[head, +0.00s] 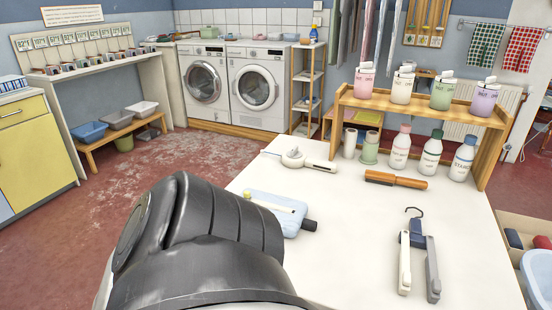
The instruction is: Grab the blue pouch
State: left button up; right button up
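A light blue item (283,214) lies on the white table (350,235), with a pale top, a small yellow knob and a dark block at its right end. It is the only light blue thing on the tabletop; I cannot tell for sure whether it is the pouch. A large black arm link of mine covers the table's left front part and hides the item's lower left side. Neither of my grippers shows, so I cannot see where their fingers are.
A folding hanger (418,255), a wooden-handled brush (396,180) and a white handled tool (298,159) lie on the table. A wooden shelf (425,108) with several bottles stands at the back. The table's middle is clear. A bin (538,272) stands at right.

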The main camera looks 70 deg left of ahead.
aim_at(291, 214)
jog(key=u, duration=4.35)
jog(key=i, duration=2.15)
jog(key=z, duration=2.8)
